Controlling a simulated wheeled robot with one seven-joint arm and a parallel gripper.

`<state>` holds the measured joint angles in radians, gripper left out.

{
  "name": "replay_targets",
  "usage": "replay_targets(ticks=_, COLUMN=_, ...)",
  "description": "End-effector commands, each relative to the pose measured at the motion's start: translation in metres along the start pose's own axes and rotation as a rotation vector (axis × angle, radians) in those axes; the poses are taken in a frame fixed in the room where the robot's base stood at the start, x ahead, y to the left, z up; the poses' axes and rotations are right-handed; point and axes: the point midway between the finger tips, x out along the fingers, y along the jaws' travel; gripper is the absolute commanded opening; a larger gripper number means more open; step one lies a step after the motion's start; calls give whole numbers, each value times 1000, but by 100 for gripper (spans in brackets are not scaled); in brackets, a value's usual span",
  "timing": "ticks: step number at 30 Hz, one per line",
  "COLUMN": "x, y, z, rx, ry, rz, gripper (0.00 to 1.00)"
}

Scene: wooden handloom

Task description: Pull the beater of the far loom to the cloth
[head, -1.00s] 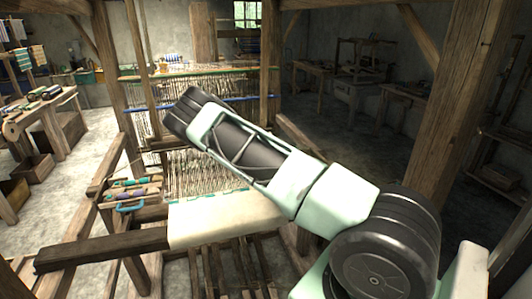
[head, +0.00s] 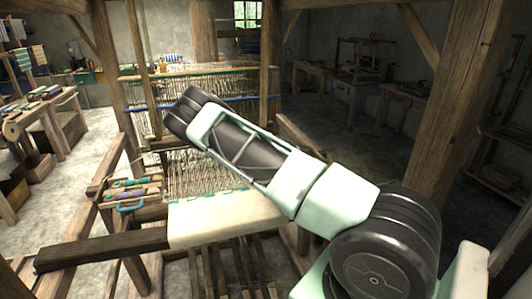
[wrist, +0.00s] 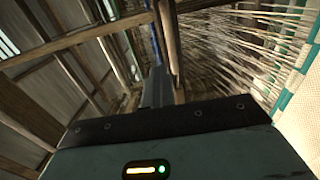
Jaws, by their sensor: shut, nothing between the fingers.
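The loom in front of me has pale cloth (head: 225,218) at its near end and whitish warp threads (head: 205,172) behind it, and a teal line marks the cloth's edge. A wooden bar (head: 165,143) crosses above the threads, partly behind my arm; I cannot tell for sure that it is the beater. My gripper is hidden in the head view. In the wrist view my gripper (wrist: 158,78) is shut and empty, beside an upright wooden piece (wrist: 169,38), left of the threads and cloth. I cannot tell whether they touch.
Wooden posts (head: 452,120) and beams frame the loom closely. A small tray of shuttles (head: 133,190) sits at its left side. A bench (head: 45,110) stands at the left, and tables and frames stand along the dark back right. Floor shows between them.

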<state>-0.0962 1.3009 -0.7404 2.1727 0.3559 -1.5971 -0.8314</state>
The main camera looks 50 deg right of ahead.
Motion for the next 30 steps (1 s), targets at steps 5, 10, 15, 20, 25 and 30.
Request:
replay_targets(ticks=5, x=0, y=0, z=0, rx=0, ry=0, rz=0, gripper=0)
replay_targets(ticks=10, x=0, y=0, z=0, rx=0, ry=0, rz=0, gripper=4)
replay_targets(ticks=15, x=0, y=0, z=0, rx=0, ry=0, rz=0, gripper=20)
replay_targets(ticks=20, x=0, y=0, z=0, rx=0, ry=0, rz=0, gripper=20)
replay_targets(ticks=25, x=-12, y=-3, z=0, rx=-1, ry=-1, rz=-1, gripper=20)
replay_targets(ticks=30, x=-44, y=-6, z=0, rx=-2, ry=-2, rz=-3, gripper=20)
